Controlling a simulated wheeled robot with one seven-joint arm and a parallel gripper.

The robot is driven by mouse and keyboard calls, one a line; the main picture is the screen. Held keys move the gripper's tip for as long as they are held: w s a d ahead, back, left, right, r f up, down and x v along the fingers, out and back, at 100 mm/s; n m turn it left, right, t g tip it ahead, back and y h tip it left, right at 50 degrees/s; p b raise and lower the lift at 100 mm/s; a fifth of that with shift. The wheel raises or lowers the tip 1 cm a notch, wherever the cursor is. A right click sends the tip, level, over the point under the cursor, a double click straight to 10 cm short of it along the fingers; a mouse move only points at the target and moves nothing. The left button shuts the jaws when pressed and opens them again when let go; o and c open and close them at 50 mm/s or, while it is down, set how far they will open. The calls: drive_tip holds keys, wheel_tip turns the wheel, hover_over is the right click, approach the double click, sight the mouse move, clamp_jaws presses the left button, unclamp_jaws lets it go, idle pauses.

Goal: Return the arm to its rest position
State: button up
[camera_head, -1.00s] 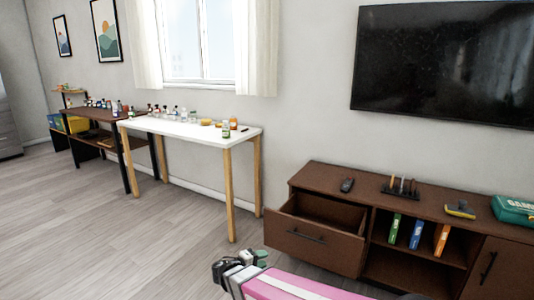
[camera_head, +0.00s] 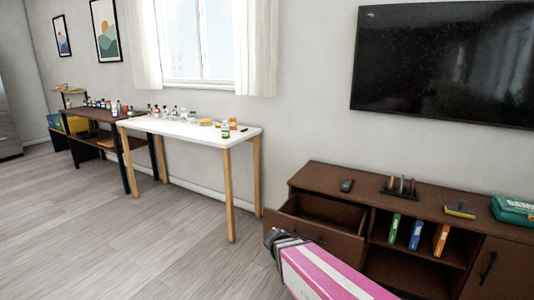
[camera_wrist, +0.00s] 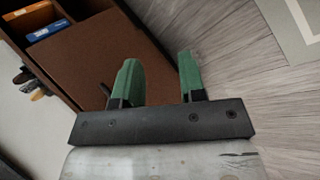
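My gripper (camera_wrist: 158,80) shows in the wrist view with its two green fingers spread apart and nothing between them. Below the fingers, the view shows the brown cabinet on the left and wood floor on the right. In the head view my pink and white arm (camera_head: 325,275) rises from the bottom edge in front of the brown cabinet. Its dark end (camera_head: 285,238) is near the open drawer's lower left corner. The fingers cannot be made out in the head view.
The brown cabinet (camera_head: 330,172) has its left drawer (camera_head: 315,238) pulled open. On top are a remote (camera_head: 346,185), a dark rack (camera_head: 400,190) and a green case (camera_head: 513,209). A white table (camera_head: 190,130) with bottles stands further left. Floor (camera_head: 150,240) before it is clear.

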drive_tip(key=s+d+r+m+y, duration=0.1)
drive_tip(key=d+r+m+y, duration=0.2)
drive_tip(key=d+y, duration=0.3)
drive_tip(key=shift+g+y, duration=0.3)
drive_tip(key=shift+y, duration=0.3)
